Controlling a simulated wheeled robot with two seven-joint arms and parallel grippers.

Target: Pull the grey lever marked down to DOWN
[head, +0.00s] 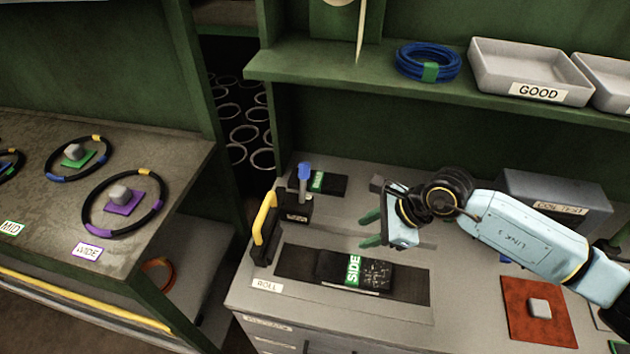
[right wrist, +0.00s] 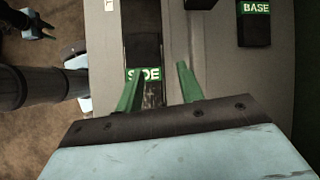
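A small upright lever with a blue grip (head: 304,172) stands on a dark block (head: 294,208) at the back left of the bench. The block carries a small white label, too small to read. I cannot make out a lever that is plainly grey, nor the word DOWN. My right gripper (head: 371,228) is open and empty above the bench, right of the lever and apart from it. Its green fingers also show spread in the right wrist view (right wrist: 157,72), over the SIDE piece. My left gripper is not in the head view; a dark claw-like shape (right wrist: 30,22) in the right wrist view may be it.
A yellow handle (head: 265,222) stands at the bench's left edge, near the ROLL label. A black SIDE piece (head: 355,271) lies on a dark strip. A BASE piece (right wrist: 254,24) lies behind. A red mat (head: 525,325) with a grey block is at right. A shelf with trays (head: 530,72) hangs above.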

